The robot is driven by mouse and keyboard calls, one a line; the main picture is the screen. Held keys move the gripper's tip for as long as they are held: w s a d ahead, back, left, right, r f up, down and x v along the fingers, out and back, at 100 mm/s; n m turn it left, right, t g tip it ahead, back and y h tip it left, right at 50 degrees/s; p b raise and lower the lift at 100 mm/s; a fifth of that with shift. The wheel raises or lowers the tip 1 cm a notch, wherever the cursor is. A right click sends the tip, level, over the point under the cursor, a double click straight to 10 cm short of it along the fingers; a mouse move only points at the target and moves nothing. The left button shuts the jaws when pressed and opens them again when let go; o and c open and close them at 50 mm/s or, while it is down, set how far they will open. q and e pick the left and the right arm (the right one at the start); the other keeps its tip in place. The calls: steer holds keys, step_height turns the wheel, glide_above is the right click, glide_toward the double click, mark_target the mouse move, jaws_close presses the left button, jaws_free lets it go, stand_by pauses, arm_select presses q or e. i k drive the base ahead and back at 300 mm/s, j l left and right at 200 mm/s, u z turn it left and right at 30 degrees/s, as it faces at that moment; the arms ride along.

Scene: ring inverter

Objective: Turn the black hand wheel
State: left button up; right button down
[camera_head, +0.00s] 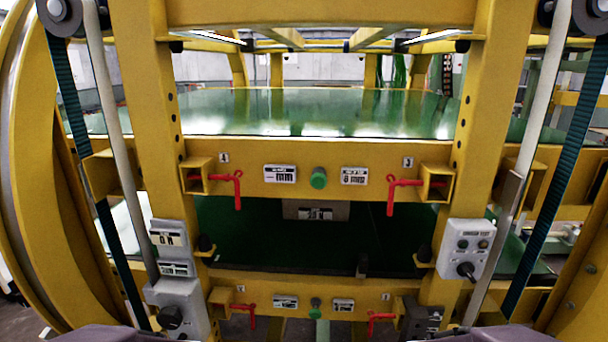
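No large black hand wheel stands out clearly. A round black knob (170,317) sits on the front of a grey box low on the left post. A second black knob (466,270) with a small handle sits on a grey control box (468,248) on the right post. I cannot tell which of these is the hand wheel. Neither gripper shows. Only dark purple parts, probably of my own arms, show at the bottom edge on the left and right, below the two knobs.
A yellow frame (320,151) holds a green upper plate (300,112) and a dark lower bed. Red levers (237,190) and green knobs (318,178) stick out from the crossbars. A large yellow ring (38,170) curves at left. Dark belts run down both sides.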

mark_target(170, 318)
steer(key=u, duration=1.2)
